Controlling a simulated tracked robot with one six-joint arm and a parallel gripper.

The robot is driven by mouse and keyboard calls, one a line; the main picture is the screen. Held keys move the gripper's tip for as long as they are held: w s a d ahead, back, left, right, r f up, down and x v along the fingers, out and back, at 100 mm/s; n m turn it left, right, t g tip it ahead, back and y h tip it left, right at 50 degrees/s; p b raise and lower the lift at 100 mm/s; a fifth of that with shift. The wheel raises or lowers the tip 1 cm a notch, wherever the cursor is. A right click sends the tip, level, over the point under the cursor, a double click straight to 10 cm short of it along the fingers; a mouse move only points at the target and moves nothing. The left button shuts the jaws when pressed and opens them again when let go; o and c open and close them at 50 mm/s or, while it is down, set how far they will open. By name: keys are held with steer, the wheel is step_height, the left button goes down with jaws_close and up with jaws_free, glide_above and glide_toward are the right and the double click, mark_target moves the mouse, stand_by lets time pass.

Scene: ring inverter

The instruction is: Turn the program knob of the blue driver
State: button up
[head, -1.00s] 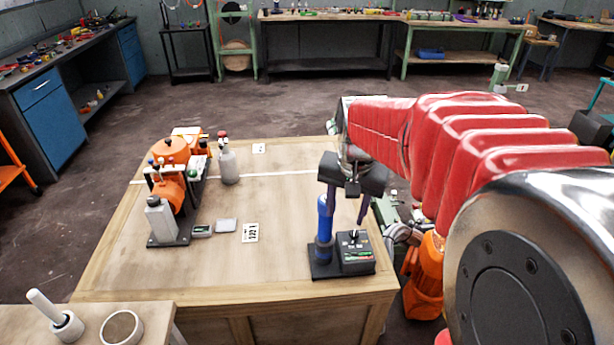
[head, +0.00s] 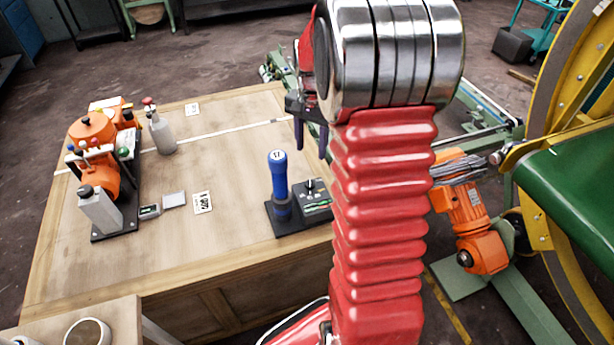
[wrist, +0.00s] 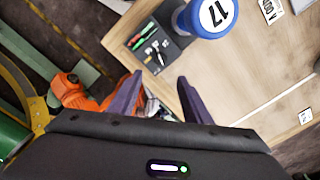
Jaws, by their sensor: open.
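The blue driver (head: 279,178) stands upright at the table's front right corner; its round top marked 17 (wrist: 213,14) shows in the wrist view. Beside it on the same dark base is a dark box (head: 318,207) with a small knob (head: 310,184) on its top; the knob (wrist: 154,50) also shows in the wrist view. My gripper (head: 312,150) is open and empty, with its dark fingers pointing down above and behind the box. In the wrist view its fingertips (wrist: 159,76) are apart, and the knob appears just beyond the gap, not touched.
An orange device with valves (head: 95,165) stands on the table's left, near a grey bottle (head: 162,135). A number card (head: 202,202) lies mid-table. An orange motor (head: 465,210) and a yellow wheel frame (head: 570,90) are right of the table.

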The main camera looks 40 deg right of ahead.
mark_target(310, 183)
steer(key=shift+a, duration=0.1)
step_height(310, 183, down, 14)
steer(key=shift+r, duration=0.1)
stand_by(0.7)
steer(key=c, duration=1)
